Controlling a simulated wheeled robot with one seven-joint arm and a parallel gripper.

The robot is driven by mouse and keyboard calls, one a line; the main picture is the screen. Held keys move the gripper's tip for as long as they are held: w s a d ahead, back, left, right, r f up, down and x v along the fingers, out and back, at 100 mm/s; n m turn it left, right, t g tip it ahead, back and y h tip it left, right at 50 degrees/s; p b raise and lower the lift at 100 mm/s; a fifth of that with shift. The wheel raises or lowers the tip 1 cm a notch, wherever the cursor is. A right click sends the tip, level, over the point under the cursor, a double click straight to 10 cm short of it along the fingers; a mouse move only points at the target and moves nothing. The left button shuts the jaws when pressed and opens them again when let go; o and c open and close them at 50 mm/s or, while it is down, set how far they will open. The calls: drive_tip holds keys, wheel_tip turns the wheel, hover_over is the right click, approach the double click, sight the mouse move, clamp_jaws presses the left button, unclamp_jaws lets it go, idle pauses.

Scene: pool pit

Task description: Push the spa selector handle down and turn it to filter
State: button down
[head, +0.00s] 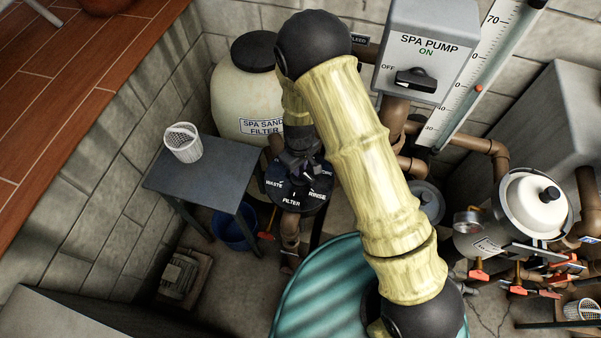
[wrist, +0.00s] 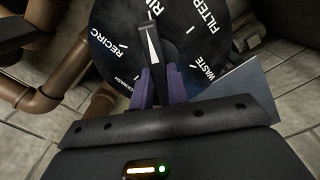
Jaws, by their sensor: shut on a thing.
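The spa selector dial is a round black plate (head: 284,204) with white labels, below the spa sand filter in the head view. WASTE, FILTER and RINSE are readable there. My gripper (head: 303,167) reaches down over the dial and hides most of the handle. In the wrist view the dial (wrist: 118,32) fills the top. The dark handle (wrist: 150,48) with a white pointer lies between the two purple fingers of my gripper (wrist: 160,76), shut on it. The pointer aims at the partly cut-off RINSE label, with FILTER to its right and RECIRC to its left. I cannot tell how far down the handle is.
A grey table (head: 208,172) with a white basket (head: 183,143) stands left of the dial, a blue bucket (head: 234,229) beneath. The cream sand filter tank (head: 237,98) is behind. A teal ribbed cover (head: 315,300) lies in front. Brown pipes (head: 397,118) run to the right.

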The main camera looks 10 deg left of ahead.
drive_tip(key=shift+f, duration=0.25)
drive_tip(key=m+p, duration=0.1)
drive_tip(key=m, duration=0.5)
drive_tip(key=shift+r, duration=0.1)
drive_tip(key=m+p, duration=0.1)
drive_tip(key=m, duration=0.4)
drive_tip(key=shift+m, duration=0.6)
drive_tip(key=c, duration=1.2)
unclamp_jaws()
drive_tip(key=shift+c, duration=0.2)
